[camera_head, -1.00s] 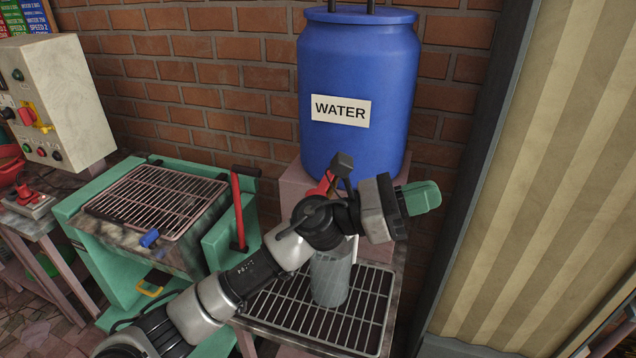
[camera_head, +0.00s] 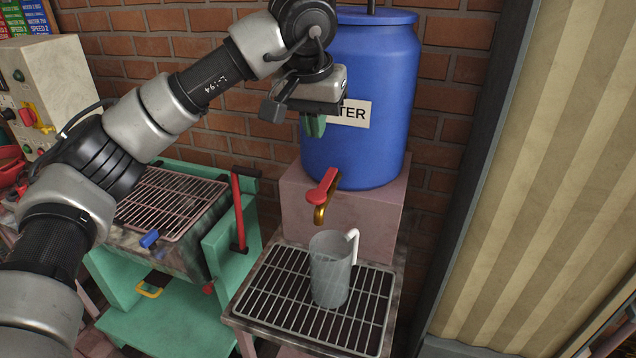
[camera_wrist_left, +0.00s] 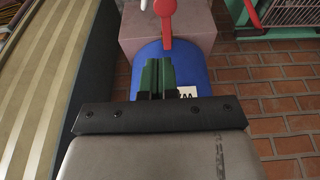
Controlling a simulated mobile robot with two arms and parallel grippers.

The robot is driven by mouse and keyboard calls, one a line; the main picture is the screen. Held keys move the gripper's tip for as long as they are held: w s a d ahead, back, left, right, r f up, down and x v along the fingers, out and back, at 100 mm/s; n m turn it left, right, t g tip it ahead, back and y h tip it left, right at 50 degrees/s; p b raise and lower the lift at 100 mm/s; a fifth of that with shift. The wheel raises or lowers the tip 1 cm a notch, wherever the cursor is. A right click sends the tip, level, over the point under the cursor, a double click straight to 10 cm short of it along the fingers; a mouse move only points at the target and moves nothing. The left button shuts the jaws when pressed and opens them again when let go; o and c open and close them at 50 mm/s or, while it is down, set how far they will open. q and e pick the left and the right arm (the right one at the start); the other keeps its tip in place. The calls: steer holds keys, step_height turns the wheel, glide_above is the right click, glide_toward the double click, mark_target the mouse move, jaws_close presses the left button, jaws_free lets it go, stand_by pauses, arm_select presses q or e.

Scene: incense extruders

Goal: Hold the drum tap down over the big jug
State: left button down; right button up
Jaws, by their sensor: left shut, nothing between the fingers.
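The blue water drum (camera_head: 352,155) stands on a pink block against the brick wall. Its brass tap with a red lever (camera_head: 322,192) sticks out low on the drum's front. The red lever also shows in the left wrist view (camera_wrist_left: 166,22). The big jug (camera_head: 330,270), grey and see-through with a white handle, stands upright on the rack below the tap. My left gripper (camera_head: 315,128) is shut and empty, with its green fingers pointing down in front of the drum, above the tap lever and apart from it. My right gripper is not in view.
The wire rack (camera_head: 262,305) lies on a small stand under the jug. A green bench with a grill (camera_head: 165,203) and an upright red lever (camera_head: 239,210) stands to the left. A striped panel (camera_head: 545,180) closes off the right side.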

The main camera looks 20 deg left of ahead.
mark_target(320, 193)
arm_select(q)
steer(key=shift+a+r, duration=0.1)
steer(key=shift+a, duration=0.05)
steer(key=shift+w, duration=0.1)
steer(key=p+x, duration=0.1)
steer(key=x, duration=0.3)
steer(key=p+x, duration=0.1)
steer(key=x, duration=0.3)
steer(key=p+x, duration=0.2)
steer(key=x, duration=0.2)
steer(key=shift+s+a+f, duration=0.1)
steer(key=shift+s+f, duration=0.2)
steer(key=shift+f, duration=0.75)
